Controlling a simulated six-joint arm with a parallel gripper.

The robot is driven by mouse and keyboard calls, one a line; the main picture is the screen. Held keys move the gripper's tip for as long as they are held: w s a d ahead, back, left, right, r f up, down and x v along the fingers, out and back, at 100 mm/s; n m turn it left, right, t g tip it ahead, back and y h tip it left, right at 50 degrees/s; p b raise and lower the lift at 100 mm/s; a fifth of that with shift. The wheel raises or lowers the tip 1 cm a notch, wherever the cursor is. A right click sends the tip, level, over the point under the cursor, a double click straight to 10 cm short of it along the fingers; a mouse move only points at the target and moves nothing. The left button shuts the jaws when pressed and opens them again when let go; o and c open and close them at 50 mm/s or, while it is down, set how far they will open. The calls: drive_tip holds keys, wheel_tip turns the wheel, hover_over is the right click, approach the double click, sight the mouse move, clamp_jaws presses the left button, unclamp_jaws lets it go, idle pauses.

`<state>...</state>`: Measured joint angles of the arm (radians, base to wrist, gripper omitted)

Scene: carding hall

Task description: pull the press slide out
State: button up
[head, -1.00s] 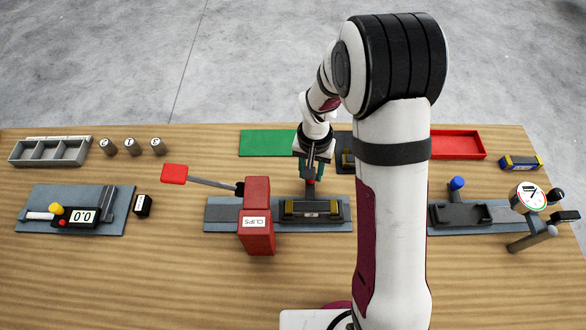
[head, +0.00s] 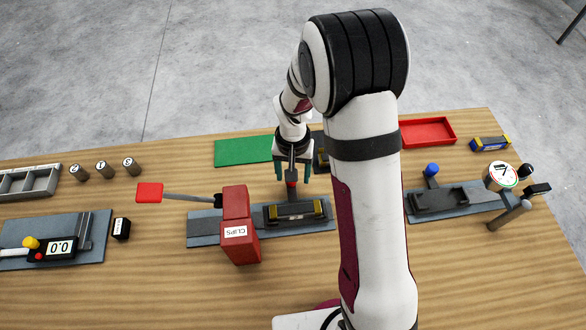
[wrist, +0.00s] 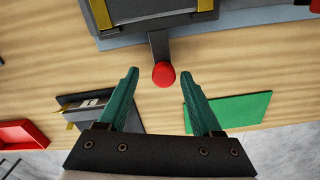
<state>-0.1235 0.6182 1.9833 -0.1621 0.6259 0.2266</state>
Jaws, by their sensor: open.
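The press slide is a dark tray (head: 270,217) with yellow-edged parts on it, set on the right part of a grey base plate (head: 323,219) beside the red press. A short grey bar with a red knob (head: 291,178) sticks out from its far side. In the wrist view the red knob (wrist: 164,75) is at the end of the bar (wrist: 158,45). My gripper (head: 292,172) is open over the knob. In the wrist view my gripper's fingertips (wrist: 160,74) lie to either side of the knob, apart from it. Their height relative to the knob is unclear.
The red press column labelled CLIPS (head: 238,245) stands left of the slide, its red-ended lever (head: 150,192) reaching left. A green mat (head: 240,151) lies beyond. A dark block (wrist: 77,108) is also near the gripper. A red tray (head: 428,131) stands at back right.

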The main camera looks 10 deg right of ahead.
wheel_tip(320, 180, up, 16)
drive_tip(key=shift+f, duration=0.1)
idle(0.4)
drive_tip(key=s+d+r+m+y, duration=0.1)
drive_tip(key=s+r+m, duration=0.1)
drive_tip(key=s, duration=2.1)
drive_tip(key=shift+s+r+m+y, duration=0.15)
drive_tip(key=shift+s+m+y, duration=0.15)
drive_tip(key=shift+s+y, duration=0.1)
drive_tip(key=shift+w, duration=0.1)
